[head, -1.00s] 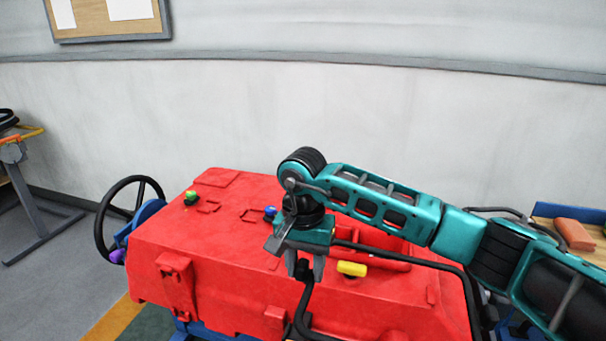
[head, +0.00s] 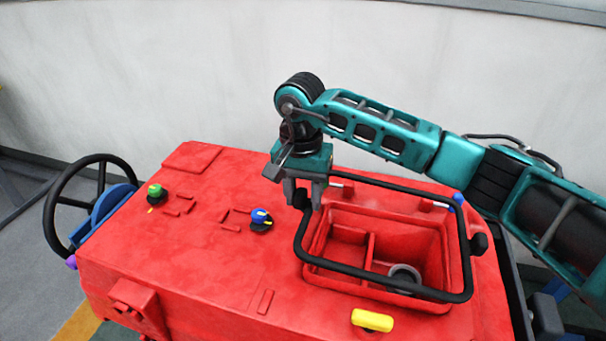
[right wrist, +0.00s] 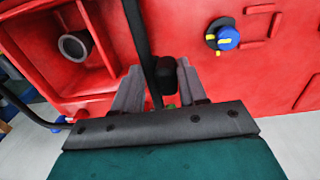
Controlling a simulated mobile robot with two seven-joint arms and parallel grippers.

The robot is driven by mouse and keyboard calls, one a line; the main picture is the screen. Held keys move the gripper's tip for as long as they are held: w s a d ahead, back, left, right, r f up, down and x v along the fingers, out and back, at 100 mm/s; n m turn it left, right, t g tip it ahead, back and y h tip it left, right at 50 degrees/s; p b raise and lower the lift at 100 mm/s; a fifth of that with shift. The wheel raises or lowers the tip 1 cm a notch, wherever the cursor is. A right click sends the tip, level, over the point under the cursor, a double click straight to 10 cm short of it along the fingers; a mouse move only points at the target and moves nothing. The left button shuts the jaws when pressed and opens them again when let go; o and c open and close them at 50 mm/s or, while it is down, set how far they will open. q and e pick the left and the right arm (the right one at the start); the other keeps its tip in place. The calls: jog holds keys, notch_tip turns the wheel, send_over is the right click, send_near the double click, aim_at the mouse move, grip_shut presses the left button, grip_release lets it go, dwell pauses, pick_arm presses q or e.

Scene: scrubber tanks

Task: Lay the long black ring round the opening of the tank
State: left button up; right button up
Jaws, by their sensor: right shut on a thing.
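The long black ring (head: 380,284) is a rounded rectangular loop. In the head view it frames most of the opening (head: 395,235) in the red tank's top (head: 200,250). Its front bar crosses the opening's front rim, and its back bar lies beyond the back rim. I cannot tell whether it touches the tank. My right gripper (head: 303,198) is shut on the ring's left end. In the right wrist view a black stub (right wrist: 165,75) sits between the fingers, beside the ring's bar (right wrist: 140,35). My left gripper is not in view.
Green (head: 155,192), blue (head: 261,217) and yellow (head: 372,320) knobs stand on the tank top. A blue piece (head: 457,201) stands near the ring's back right corner. A grey round pipe (head: 405,275) shows inside the opening. A black handwheel (head: 60,205) is at left.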

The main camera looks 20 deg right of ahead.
aim_at(303, 212)
jog(key=shift+w, duration=0.1)
jog(key=shift+f+b, duration=0.45)
jog(key=shift+f, duration=0.3)
jog(key=shift+f+b, duration=0.85)
jog(key=shift+f, duration=0.85)
jog(key=shift+s, duration=0.25)
jog(key=shift+f+b, duration=0.2)
jog(key=shift+b, duration=0.1)
jog(key=shift+f+b, duration=0.55)
jog(key=shift+b, duration=0.05)
jog(key=shift+f, duration=0.1)
jog(key=shift+f+b, duration=0.4)
jog(key=shift+b, duration=0.15)
